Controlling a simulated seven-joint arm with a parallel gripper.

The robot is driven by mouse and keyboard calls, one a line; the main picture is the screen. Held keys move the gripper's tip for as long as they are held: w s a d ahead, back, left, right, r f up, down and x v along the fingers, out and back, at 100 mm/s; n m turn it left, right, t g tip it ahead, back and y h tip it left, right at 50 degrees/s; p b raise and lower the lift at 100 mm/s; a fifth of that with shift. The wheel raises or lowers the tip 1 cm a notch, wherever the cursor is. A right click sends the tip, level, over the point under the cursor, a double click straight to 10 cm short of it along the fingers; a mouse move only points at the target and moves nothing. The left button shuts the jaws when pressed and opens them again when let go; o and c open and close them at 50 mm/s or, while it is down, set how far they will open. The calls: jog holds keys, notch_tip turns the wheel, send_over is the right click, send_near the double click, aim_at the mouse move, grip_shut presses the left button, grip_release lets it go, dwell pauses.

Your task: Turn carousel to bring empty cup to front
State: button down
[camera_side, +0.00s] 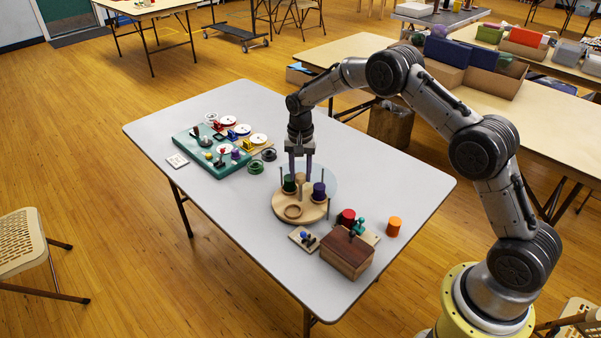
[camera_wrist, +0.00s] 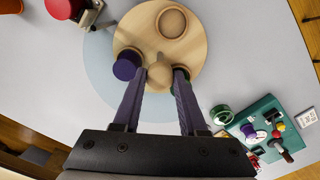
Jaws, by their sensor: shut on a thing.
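The carousel is a round wooden disc (camera_side: 310,213) on the grey table, and it fills the upper middle of the wrist view (camera_wrist: 192,50). A green cup or peg (camera_side: 290,184) stands at its left and a purple one (camera_side: 319,191) at its right. The empty round wooden cup (camera_side: 293,211) is at the disc's near-left edge in the side view and at the top in the wrist view (camera_wrist: 172,22). My gripper (camera_side: 301,177) points down over the disc, its fingers shut on the central wooden knob (camera_wrist: 160,74). In the wrist view the right finger mostly hides the green piece.
A pale translucent round panel (camera_wrist: 97,72) lies beside the disc. A brown box (camera_side: 347,254), a red cylinder (camera_side: 347,216) and an orange cylinder (camera_side: 393,226) stand near the front right. A teal board (camera_side: 212,153) with small parts is at left. The table's front-left area is clear.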

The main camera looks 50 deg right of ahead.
jog(key=shift+m, duration=2.2)
jog(key=shift+c, duration=2.2)
grip_release()
notch_tip(320, 180, up, 14)
